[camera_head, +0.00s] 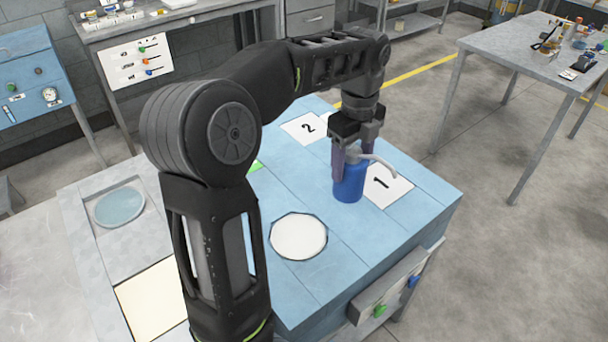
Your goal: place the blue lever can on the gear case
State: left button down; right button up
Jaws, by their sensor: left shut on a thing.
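The blue lever can (349,185) is upright, with a pale grey lever or spout reaching out to its right. My left gripper (353,158) points down and is shut on the can's upper part, with a finger on its left side. The can is over the blue worktop (340,245), beside the white card marked 1 (388,187). I cannot tell whether its base touches the top. No part is clearly recognisable as the gear case. My right gripper is not in view.
The worktop has a white disc (298,237), a card marked 2 (304,127), a cream panel (152,299) and a round bluish plate (120,206). My left arm hides part of it. A grey table (520,58) with small items stands at right, across open floor.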

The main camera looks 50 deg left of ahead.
aim_at(348, 195)
pick_arm(q)
jog(key=shift+f, duration=3.1)
jog(key=shift+f+p, duration=0.4)
jog(key=shift+f, duration=1.5)
jog(key=shift+f, duration=0.2)
jog(key=shift+c, duration=1.6)
grip_release()
jog(key=shift+r, duration=0.1)
